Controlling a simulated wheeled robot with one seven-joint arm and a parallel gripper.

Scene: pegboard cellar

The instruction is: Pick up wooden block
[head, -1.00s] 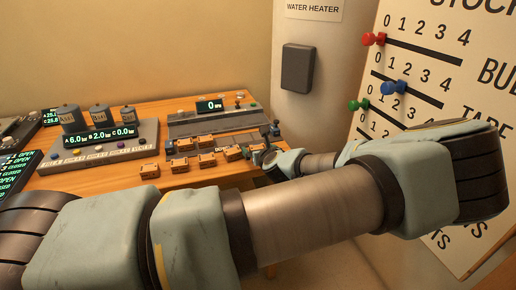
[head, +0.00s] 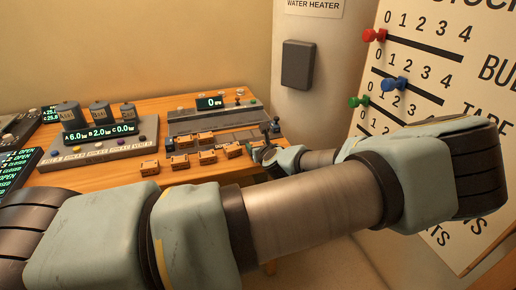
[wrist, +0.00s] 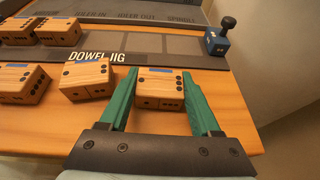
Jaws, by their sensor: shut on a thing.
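Several wooden blocks with black dots lie on the wooden bench. One wooden block (wrist: 160,88) sits between the two green fingers of my gripper (wrist: 158,80) in the wrist view, and the fingers are shut on its left and right sides. The block appears to rest level near the front edge of the bench; I cannot tell whether it touches the surface. In the head view my gripper (head: 263,151) is at the bench's right end, small and partly hidden by my arm. Another block (wrist: 87,79) lies just left of the left finger.
A dark strip marked DOWEL JIG (wrist: 130,53) lies behind the held block. A blue block with a black knob (wrist: 217,40) stands at its right end. A console with three canisters (head: 100,145) is on the left. A pegged board (head: 420,80) rises at the right.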

